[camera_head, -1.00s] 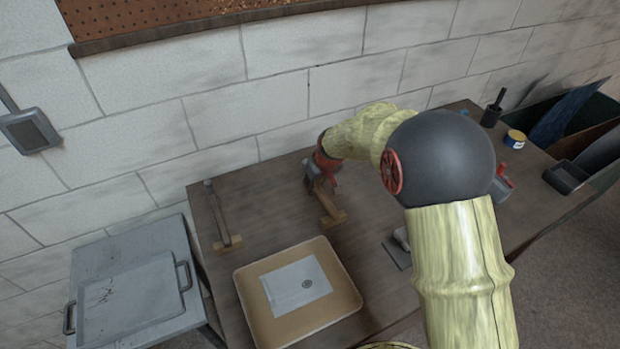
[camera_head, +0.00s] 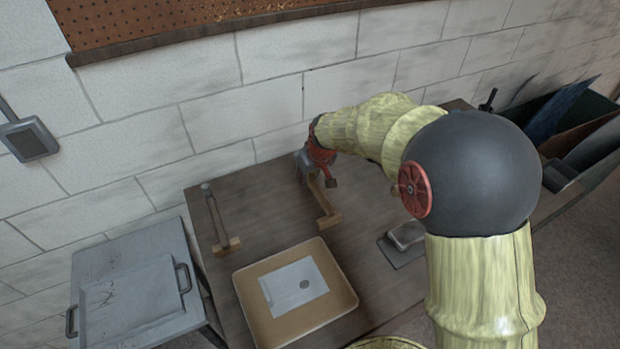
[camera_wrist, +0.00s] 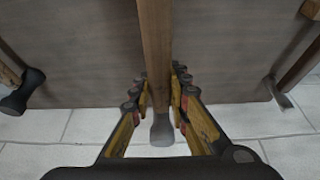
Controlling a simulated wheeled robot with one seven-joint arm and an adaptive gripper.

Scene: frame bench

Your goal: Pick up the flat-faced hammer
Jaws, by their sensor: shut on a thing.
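A hammer with a wooden handle (camera_wrist: 155,45) and a grey head (camera_wrist: 162,131) lies between the fingers of my gripper (camera_wrist: 158,84) in the wrist view. The fingers are closed in on both sides of the handle, near the head. In the head view my gripper (camera_head: 318,165) is at the far side of the bench, over the head end of this hammer. Its handle (camera_head: 321,199) runs toward a small wooden block (camera_head: 329,220). My gripper hides most of the head there, and I cannot tell its face shape or whether the hammer is clear of the bench.
Another hammer (camera_head: 213,215) lies to the left. The wrist view shows a dark-headed hammer (camera_wrist: 22,94) at its left and another handle (camera_wrist: 301,68) at its right. A tan tray (camera_head: 246,303) with a pale sheet stands in front. The wall (camera_head: 235,112) is close behind.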

